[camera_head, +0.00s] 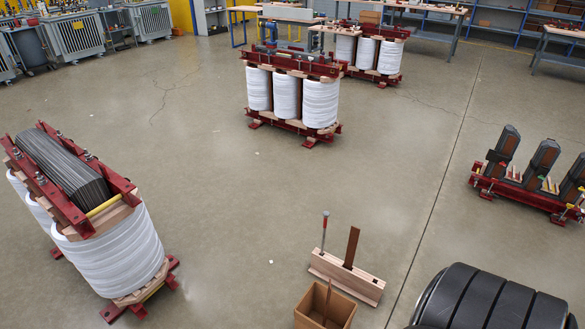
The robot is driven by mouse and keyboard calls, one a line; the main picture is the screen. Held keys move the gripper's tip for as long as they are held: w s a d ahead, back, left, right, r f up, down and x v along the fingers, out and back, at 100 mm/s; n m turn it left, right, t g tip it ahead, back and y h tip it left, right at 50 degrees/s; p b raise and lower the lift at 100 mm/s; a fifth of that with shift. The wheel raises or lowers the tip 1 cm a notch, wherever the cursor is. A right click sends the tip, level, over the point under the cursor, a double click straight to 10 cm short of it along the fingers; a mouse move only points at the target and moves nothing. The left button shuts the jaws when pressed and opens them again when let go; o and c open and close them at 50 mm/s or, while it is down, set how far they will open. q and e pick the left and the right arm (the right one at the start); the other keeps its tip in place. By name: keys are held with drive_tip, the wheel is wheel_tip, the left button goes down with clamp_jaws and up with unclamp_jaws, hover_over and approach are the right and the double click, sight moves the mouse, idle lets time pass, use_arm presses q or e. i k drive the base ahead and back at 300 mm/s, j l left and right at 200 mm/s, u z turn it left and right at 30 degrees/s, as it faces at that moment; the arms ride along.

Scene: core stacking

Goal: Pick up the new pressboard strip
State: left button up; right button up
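A dark brown flat strip (351,247) stands upright in a pale wooden block (345,278) on the floor at the lower middle. A thin reddish-brown piece (327,298) sticks up at an open brown box (340,312) just in front of the block; the picture's bottom edge cuts the box off. I cannot tell which of these is the new pressboard strip. Neither of my grippers is in view.
A transformer core with white coils (115,255) stands at the left. Two more, a nearer one (287,97) and a farther one (367,52), stand at the back. A red frame with dark upright blocks (525,190) is at the right. The middle floor (230,180) is clear.

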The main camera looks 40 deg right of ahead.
sight(353, 238)
drive_tip(key=i+j+z, duration=0.1)
drive_tip(key=i, duration=0.4)
drive_tip(key=i+j+z, duration=0.1)
drive_tip(key=i, duration=0.45)
drive_tip(key=i+z, duration=0.2)
drive_tip(key=z, duration=0.2)
drive_tip(key=i+z, duration=0.25)
drive_tip(key=z, duration=0.15)
drive_tip(key=i+z, duration=0.2)
drive_tip(key=z, duration=0.25)
drive_tip(key=i+j+z, duration=0.15)
drive_tip(key=z, duration=0.25)
drive_tip(key=i+j+z, duration=0.2)
drive_tip(key=z, duration=0.2)
